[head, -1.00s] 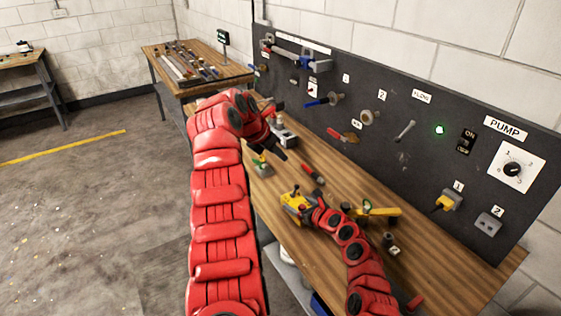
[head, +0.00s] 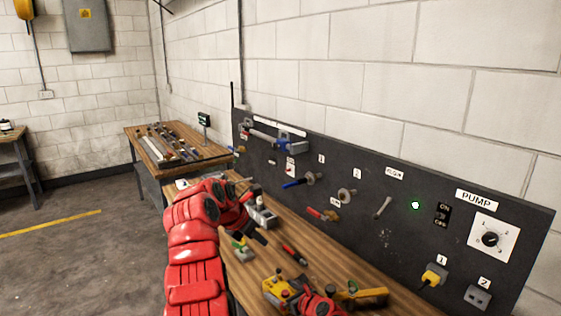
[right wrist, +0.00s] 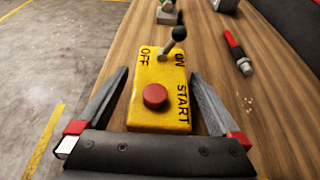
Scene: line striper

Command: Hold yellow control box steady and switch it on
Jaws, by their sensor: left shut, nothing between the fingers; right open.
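The yellow control box (head: 274,291) lies on the wooden bench at the bottom of the head view. In the right wrist view the box (right wrist: 176,76) shows a red button, a grey lever with a dark round knob, and the words OFF, ON and START. The lever leans away and to the right. My right gripper (right wrist: 158,73) is open, with one finger on each side of the box; contact is unclear. My left gripper (head: 260,238) is shut and empty over the bench, farther back than the box, near a grey device (head: 262,214).
A red-handled tool (head: 294,254) and a green-topped item (head: 241,249) lie near the box. A yellow tool (head: 360,297) lies to its right. The dark panel (head: 385,240) stands behind, with a lit green lamp (head: 415,205) and a PUMP dial (head: 490,240).

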